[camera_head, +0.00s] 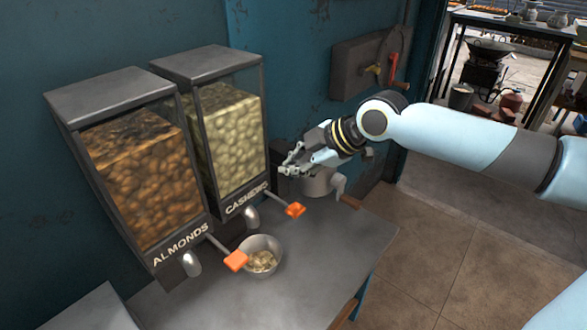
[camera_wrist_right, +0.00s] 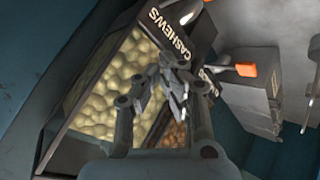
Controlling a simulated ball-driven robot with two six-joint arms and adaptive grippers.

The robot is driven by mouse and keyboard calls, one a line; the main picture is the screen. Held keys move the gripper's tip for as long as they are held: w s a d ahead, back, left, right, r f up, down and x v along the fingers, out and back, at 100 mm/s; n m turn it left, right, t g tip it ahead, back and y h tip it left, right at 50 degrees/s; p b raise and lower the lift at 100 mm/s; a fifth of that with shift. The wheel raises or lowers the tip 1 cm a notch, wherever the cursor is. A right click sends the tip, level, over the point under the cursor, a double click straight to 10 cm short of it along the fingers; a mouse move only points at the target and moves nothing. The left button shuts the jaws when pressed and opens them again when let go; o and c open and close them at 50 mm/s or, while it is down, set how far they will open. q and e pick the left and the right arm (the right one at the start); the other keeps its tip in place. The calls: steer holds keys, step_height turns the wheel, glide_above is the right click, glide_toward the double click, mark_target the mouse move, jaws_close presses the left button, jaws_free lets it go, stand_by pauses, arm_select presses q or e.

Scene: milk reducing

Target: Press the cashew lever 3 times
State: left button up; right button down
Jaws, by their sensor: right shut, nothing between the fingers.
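The cashew dispenser (camera_head: 228,140) stands against the blue wall, full of pale nuts. Its lever has an orange tip (camera_head: 295,210) and sticks out over the counter at the lower right of the dispenser. A metal bowl (camera_head: 277,245) with some pale nuts in it sits below the cashew spout. My right gripper (camera_head: 287,169) is shut and empty, to the right of the cashew dispenser and above the orange lever tip, apart from it. In the right wrist view, the gripper (camera_wrist_right: 180,85) shows in front of the dispenser, with an orange lever tip (camera_wrist_right: 246,70) to the right. My left gripper is not in view.
The almond dispenser (camera_head: 145,180) stands to the left, with its own orange lever tip (camera_head: 235,260) near the bowl. The grey counter (camera_head: 335,245) is clear to the right of the bowl.

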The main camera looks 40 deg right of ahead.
mark_target(290, 209)
steer(key=shift+f, duration=0.1)
step_height(290, 209, down, 9)
steer(key=b, duration=0.7)
stand_by(1.2)
steer(key=shift+f+b, duration=0.25)
steer(key=shift+b, duration=0.4)
steer(key=shift+s+f+b, duration=0.1)
steer(key=shift+f+b, duration=1.1)
steer(key=shift+f, duration=0.15)
stand_by(0.8)
steer(key=shift+r, duration=0.1)
steer(key=shift+r+p, duration=1.45)
steer(key=shift+r, duration=0.25)
steer(key=shift+r, duration=0.1)
